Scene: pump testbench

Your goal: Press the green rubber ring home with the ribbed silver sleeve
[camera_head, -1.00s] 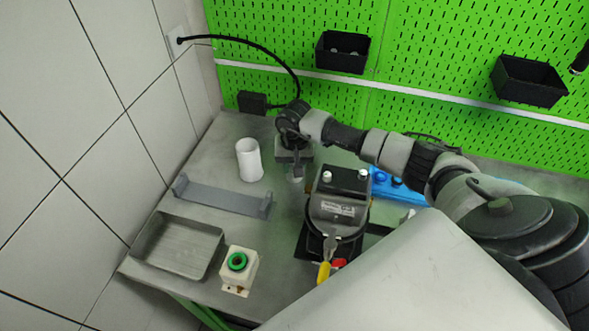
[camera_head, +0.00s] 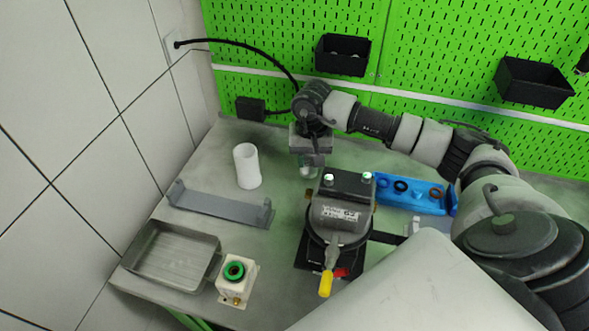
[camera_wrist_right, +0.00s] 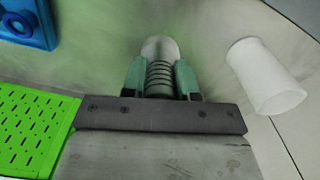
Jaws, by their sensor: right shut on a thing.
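The green rubber ring (camera_head: 234,271) lies on top of a small white block (camera_head: 228,291) at the front left of the bench. I cannot tell how deep it sits. My right gripper (camera_head: 310,166) is over the back of the bench, well behind and to the right of the ring. In the wrist view its two green fingers are shut on the ribbed silver sleeve (camera_wrist_right: 160,74), which stands out beyond the fingertips with a rounded, shiny end. In the head view the sleeve is mostly hidden by the fingers. My left gripper is not in view.
A white cylinder (camera_head: 247,166), a grey bracket (camera_head: 219,206) and a metal tray (camera_head: 168,257) are left. A blue holder (camera_head: 411,195) is right. Bare bench lies around the cylinder.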

